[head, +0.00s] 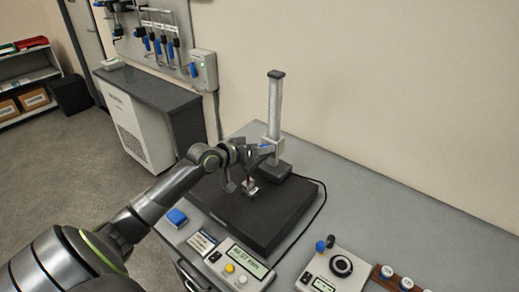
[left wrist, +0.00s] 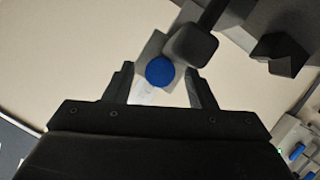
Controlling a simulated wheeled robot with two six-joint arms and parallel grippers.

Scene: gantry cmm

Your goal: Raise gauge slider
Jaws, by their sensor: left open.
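The gauge slider (head: 276,146) is a light grey block on the upright column (head: 275,105) of the gauge stand, low on the column. A round blue knob (left wrist: 160,71) on a grey block shows in the left wrist view. My left gripper (head: 257,152) is at the slider's left side and covers part of it in the head view. In the left wrist view, its open fingers (left wrist: 160,90) stand on either side of the blue knob, with gaps visible. My right gripper is not in view.
A dark base plate (head: 290,205) carries the column. A dial box (head: 335,270) stands at right, with a black cable running beside the plate.

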